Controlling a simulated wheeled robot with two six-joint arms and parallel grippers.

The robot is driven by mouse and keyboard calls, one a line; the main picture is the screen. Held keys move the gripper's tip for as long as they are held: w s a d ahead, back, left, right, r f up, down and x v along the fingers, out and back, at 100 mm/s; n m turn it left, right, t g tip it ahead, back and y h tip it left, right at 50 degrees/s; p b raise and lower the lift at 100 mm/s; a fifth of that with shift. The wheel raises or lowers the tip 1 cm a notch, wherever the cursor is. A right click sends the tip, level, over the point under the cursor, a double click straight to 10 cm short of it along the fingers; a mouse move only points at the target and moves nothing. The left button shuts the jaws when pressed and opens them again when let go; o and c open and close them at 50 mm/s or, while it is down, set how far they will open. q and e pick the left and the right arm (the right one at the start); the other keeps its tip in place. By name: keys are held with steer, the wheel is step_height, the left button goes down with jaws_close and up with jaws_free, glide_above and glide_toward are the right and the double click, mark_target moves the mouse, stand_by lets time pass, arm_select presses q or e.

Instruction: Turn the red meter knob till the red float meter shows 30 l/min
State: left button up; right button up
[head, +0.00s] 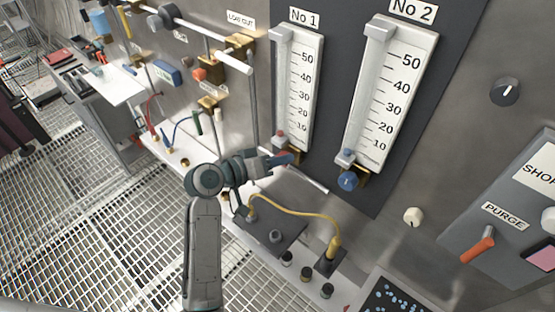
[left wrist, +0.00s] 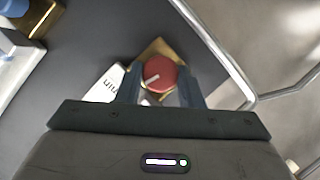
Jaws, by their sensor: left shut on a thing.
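The red float meter is the left white tube, marked No 1 (head: 299,80), on a dark panel. Its red float (head: 281,137) sits near the bottom of the scale, around or below the 10 mark. My left gripper (head: 287,158) is at the foot of this meter. In the left wrist view the red meter knob (left wrist: 158,71), with a white pointer line, sits between the two fingers of that gripper (left wrist: 160,84), on a brass mount. The gripper is shut on it. In the head view the gripper mostly hides the knob. My right gripper is not in view.
The No 2 meter (head: 390,95) with its blue knob (head: 348,181) stands close on the right. Below is a white ledge with a dark plate (head: 262,228) and yellow cable (head: 295,212). A purge lever (head: 478,247) is at far right. Pipes and valves line the wall at left.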

arm_select(q)
steer(key=o, duration=1)
steer(key=b+v, duration=0.4)
steer(key=v, duration=0.6)
steer(key=shift+s+a+b, duration=0.2)
steer(key=shift+a+b, duration=0.1)
